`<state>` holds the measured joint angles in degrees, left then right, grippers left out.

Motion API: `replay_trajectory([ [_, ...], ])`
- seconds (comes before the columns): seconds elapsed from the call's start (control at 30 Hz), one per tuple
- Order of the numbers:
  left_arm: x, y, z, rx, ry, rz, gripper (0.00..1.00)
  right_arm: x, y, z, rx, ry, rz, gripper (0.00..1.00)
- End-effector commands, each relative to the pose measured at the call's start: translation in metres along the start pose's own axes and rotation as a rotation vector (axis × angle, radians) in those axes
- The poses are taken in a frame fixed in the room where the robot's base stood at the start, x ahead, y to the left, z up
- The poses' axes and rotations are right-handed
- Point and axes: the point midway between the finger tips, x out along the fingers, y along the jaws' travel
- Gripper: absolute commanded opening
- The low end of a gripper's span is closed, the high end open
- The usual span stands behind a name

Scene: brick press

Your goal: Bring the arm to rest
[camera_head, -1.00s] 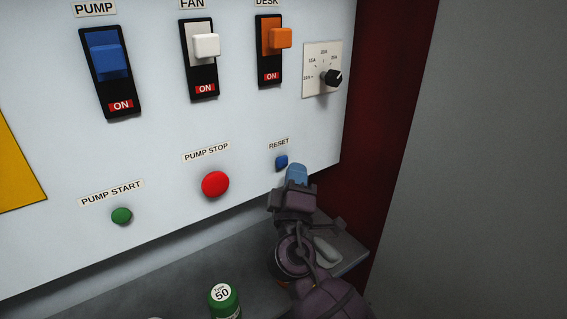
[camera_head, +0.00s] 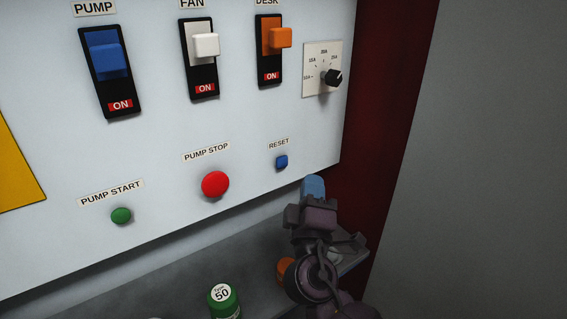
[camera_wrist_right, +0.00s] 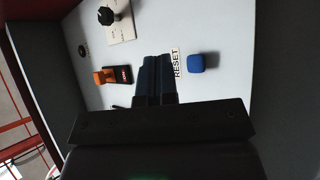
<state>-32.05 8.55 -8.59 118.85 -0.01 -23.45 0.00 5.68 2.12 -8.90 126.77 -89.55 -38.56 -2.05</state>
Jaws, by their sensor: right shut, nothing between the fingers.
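My right gripper (camera_head: 312,187) is shut and empty, with blue fingertips. In the head view it is at the lower right, below and to the right of the blue RESET button (camera_head: 282,162), apart from it. In the right wrist view the closed fingers (camera_wrist_right: 155,78) point toward the panel, with the RESET button (camera_wrist_right: 196,63) to their right. My left gripper is in neither view.
The white panel (camera_head: 150,150) carries the PUMP (camera_head: 108,65), FAN (camera_head: 205,45) and DESK (camera_head: 279,38) switches, a dial (camera_head: 333,77), a red PUMP STOP button (camera_head: 215,184) and a green PUMP START button (camera_head: 121,215). A green Type 50 cylinder (camera_head: 223,299) and an orange object (camera_head: 286,271) are on the grey shelf (camera_head: 180,284) below.

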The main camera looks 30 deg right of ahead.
Motion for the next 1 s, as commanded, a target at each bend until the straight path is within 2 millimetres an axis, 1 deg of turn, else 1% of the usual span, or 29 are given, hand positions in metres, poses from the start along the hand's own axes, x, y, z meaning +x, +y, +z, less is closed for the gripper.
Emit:
replay_trajectory([
  [0.67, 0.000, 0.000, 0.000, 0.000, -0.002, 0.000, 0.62, 0.000, -0.001, 0.000, 0.001, 0.000, -0.001, 0.00],
  [0.77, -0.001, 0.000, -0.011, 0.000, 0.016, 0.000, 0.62, -0.009, -0.020, 0.010, 0.036, 0.007, -0.086, 0.00],
  [0.83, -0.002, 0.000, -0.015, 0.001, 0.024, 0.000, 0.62, -0.020, -0.040, 0.020, 0.078, 0.012, -0.172, 0.00],
  [0.97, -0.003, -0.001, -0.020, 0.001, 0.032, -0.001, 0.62, -0.050, -0.080, 0.043, 0.182, 0.006, -0.360, 0.00],
  [1.0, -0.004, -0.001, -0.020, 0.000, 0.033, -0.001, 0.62, -0.061, -0.091, 0.050, 0.217, -0.001, -0.417, 0.00],
])
